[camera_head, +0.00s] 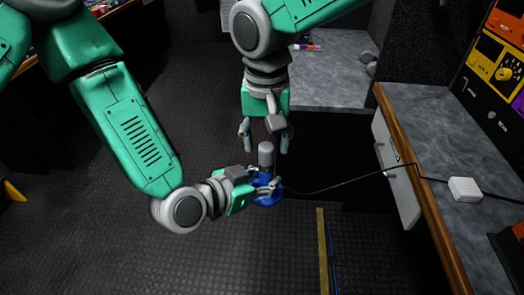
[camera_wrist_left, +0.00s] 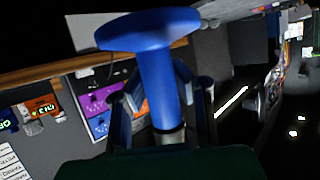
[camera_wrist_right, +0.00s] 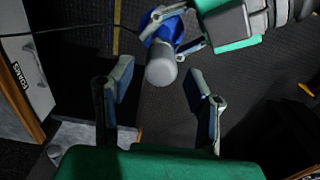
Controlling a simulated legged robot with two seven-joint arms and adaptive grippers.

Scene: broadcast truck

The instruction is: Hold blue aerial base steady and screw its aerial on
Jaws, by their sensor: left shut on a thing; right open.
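The blue aerial base (camera_head: 266,198) is held in the air, its wide disc at the bottom. My left gripper (camera_head: 270,181) is shut on its stem from the left; the left wrist view shows the blue stem (camera_wrist_left: 158,88) between the fingers. The grey cylindrical aerial (camera_head: 266,154) stands upright on top of the base; whether it is threaded on cannot be told. My right gripper (camera_head: 265,138) points down just above the aerial, open. In the right wrist view the aerial's rounded end (camera_wrist_right: 161,68) lies between the open fingers, apart from both.
A thin black cable (camera_head: 335,187) runs from near the base to the desk (camera_head: 415,120) at right, where a white box (camera_head: 465,189) sits. A grey counter (camera_head: 335,80) stands behind. The dark floor (camera_head: 100,240) around the grippers is clear.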

